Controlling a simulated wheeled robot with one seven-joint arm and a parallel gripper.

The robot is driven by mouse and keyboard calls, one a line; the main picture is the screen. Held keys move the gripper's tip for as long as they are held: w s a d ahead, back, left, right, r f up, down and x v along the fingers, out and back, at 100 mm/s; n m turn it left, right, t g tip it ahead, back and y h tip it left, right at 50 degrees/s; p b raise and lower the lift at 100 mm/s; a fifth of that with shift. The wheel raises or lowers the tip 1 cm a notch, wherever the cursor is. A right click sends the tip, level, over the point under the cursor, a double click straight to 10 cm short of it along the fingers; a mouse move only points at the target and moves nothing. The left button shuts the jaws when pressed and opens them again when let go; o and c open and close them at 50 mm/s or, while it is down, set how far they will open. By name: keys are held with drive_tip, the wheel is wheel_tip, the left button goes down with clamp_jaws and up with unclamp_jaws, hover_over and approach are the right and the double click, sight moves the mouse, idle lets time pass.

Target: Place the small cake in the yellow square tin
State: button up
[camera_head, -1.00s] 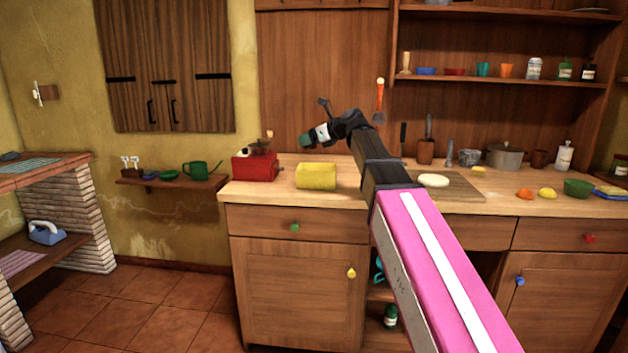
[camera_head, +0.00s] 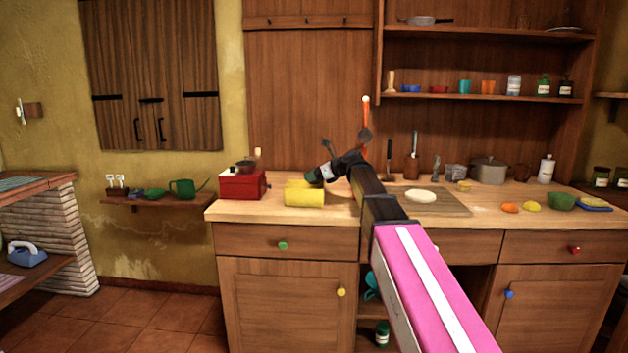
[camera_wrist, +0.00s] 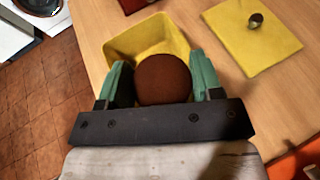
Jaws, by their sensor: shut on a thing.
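The yellow square tin (camera_head: 303,198) stands open near the left front of the wooden counter. In the wrist view its opening and yellow walls (camera_wrist: 119,48) show beyond my fingers. My gripper (camera_wrist: 156,84) has green fingers shut on the small cake (camera_wrist: 163,79), a round brown thing. In the head view my gripper (camera_head: 315,175) is at the tin's upper right, close to its rim. In the wrist view the cake overlaps the near part of the tin's opening. Its exact height against the rim is hard to tell. The cake is not clearly visible in the head view.
A flat yellow lid (camera_wrist: 262,38) with a knob lies on the counter beside the tin. A red box (camera_head: 243,186) stands left of the tin. A cutting board (camera_head: 450,205) with a pale round item (camera_head: 420,196) lies to the right. The counter's front edge is close to the tin.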

drive_tip(key=shift+f, duration=0.7)
drive_tip(key=shift+f, duration=0.4)
drive_tip(key=shift+f, duration=0.25)
drive_tip(key=o, duration=0.6)
drive_tip(key=shift+o, duration=0.2)
drive_tip(key=shift+r, duration=0.55)
drive_tip(key=v, duration=1.2)
drive_tip(key=shift+r, duration=0.2)
